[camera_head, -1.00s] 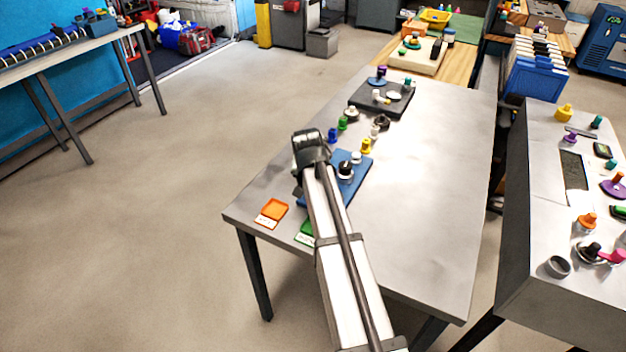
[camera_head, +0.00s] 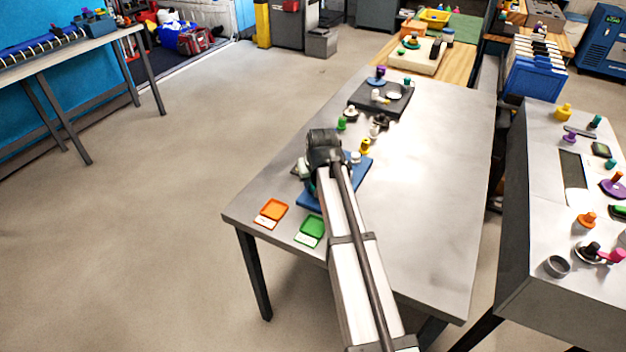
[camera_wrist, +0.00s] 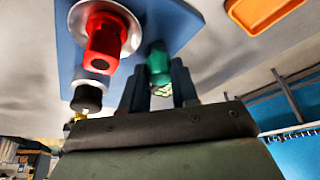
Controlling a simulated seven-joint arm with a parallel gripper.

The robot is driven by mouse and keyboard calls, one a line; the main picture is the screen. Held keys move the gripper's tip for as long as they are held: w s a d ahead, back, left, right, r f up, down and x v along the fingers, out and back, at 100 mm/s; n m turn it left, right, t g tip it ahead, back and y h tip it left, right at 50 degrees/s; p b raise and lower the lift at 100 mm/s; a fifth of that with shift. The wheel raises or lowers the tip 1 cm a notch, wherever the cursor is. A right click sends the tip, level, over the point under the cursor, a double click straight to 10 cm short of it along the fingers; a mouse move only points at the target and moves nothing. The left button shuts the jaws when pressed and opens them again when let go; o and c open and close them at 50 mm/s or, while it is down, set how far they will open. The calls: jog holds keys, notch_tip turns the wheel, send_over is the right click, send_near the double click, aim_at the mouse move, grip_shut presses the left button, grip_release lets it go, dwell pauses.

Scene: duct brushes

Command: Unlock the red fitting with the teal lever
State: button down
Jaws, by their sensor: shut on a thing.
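The red fitting (camera_wrist: 103,42) shows in the wrist view, standing on a round silver base on the blue board (camera_wrist: 72,32). The teal lever (camera_wrist: 158,62) is beside it, to its right in that view. My gripper (camera_wrist: 160,88) is shut on the teal lever, with one dark finger on each side. In the head view my arm covers the red fitting and most of the board (camera_head: 308,201); a bit of teal shows below my wrist.
An orange tray (camera_head: 272,209) and a green tray (camera_head: 310,230) lie at the table's near left. A black-capped knob (camera_wrist: 87,97) stands near the red fitting. Several small knobs and a dark board (camera_head: 393,100) are farther back. The table's right side is clear.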

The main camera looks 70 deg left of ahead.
jog(key=c, duration=1.1)
grip_release()
jog(key=shift+c, duration=0.2)
jog(key=shift+r, duration=0.1)
jog(key=v, duration=1.3)
jog(key=shift+d+r, duration=0.2)
jog(key=shift+r, duration=0.05)
